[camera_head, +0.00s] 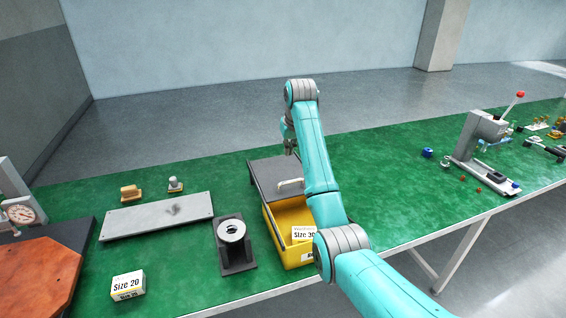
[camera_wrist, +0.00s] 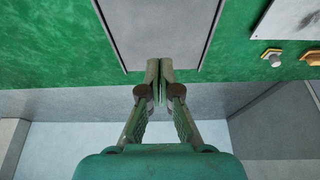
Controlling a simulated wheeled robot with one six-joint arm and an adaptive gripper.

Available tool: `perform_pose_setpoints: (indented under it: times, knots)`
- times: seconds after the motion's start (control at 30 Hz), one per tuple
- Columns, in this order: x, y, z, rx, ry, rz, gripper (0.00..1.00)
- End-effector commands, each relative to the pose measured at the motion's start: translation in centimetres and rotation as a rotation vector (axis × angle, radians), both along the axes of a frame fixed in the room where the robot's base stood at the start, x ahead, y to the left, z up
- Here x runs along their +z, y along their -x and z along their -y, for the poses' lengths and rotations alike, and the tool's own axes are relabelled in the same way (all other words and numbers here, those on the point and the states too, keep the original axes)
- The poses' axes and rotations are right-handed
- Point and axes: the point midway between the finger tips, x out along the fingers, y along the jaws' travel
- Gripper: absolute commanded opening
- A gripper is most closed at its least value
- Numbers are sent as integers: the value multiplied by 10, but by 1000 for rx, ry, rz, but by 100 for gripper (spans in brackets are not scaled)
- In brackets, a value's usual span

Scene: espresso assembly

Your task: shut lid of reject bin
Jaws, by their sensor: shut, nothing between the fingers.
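The reject bin (camera_head: 272,226) is a yellow box near the table's front edge. Its grey lid (camera_head: 262,176) with a pale handle (camera_head: 290,186) lies flat and is set back toward the far side, so the front part of the bin shows yellow and uncovered. My gripper (camera_head: 291,150) is at the far edge of the lid, pointing down, with its fingers shut and empty. In the wrist view the closed fingertips (camera_wrist: 160,66) are at the edge of the grey lid (camera_wrist: 160,30); I cannot tell whether they touch it. My arm hides the bin's right side.
A white "Size 30" box (camera_head: 304,233) is at the bin's front, partly behind my arm. A dark stand with a round metal piece (camera_head: 233,232) is just left. A grey plate (camera_head: 155,216) lies farther left.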

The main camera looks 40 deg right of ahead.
Motion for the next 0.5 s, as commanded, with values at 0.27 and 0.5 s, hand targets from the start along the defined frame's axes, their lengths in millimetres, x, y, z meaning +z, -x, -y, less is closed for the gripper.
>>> perform_pose_setpoints:
  times: [0.27,0.5]
  knots:
    - [-37,-12,4,0,-1,-5,0]
    - [-70,-24,7,0,-1,-3,0]
